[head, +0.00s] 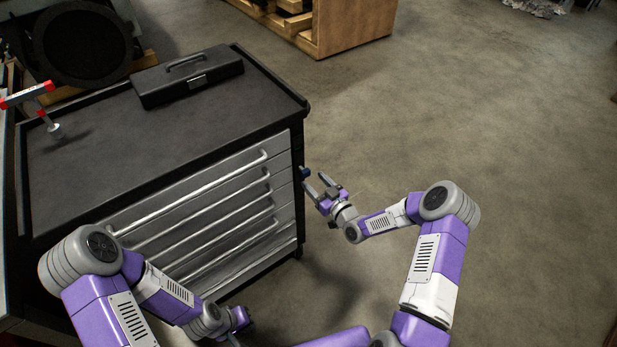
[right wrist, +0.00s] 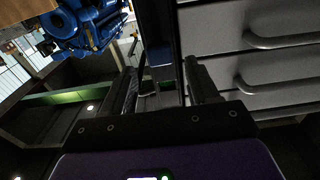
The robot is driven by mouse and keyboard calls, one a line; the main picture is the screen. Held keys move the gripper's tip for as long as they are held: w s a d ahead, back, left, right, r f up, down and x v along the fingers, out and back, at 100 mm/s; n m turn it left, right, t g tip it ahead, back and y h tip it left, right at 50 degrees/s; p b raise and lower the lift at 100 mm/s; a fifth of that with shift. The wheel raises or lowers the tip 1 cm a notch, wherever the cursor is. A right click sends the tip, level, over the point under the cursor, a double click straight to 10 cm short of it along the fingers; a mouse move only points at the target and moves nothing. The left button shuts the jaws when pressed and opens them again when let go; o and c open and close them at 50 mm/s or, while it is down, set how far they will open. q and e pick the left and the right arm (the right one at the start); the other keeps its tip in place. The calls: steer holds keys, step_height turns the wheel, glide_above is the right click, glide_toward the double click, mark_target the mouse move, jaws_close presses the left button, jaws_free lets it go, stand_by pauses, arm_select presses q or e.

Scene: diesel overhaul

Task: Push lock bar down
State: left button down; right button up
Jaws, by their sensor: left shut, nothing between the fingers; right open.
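The lock bar seems to be the dark upright strip at the right front corner of the tool cabinet (head: 85,160). A small blue piece (head: 305,172) sticks out near the top of that corner. My right gripper (head: 317,183) is open and empty, its fingers pointing at that corner just below and right of the blue piece. In the right wrist view the dark upright strip (right wrist: 177,75) runs beside the drawer fronts, close to the right finger. A blue piece (right wrist: 160,57) shows between the fingertips; contact cannot be told. My left gripper (head: 241,321) is shut and empty, low in front of the drawers.
Long drawer handles (head: 190,192) protrude from the front. A wooden crate or bench (head: 345,25) stands behind. The floor to the right is clear.

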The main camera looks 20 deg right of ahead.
mark_target(307, 174)
steer(key=shift+b+x, duration=0.35)
steer(key=shift+x, duration=1.85)
jaws_close()
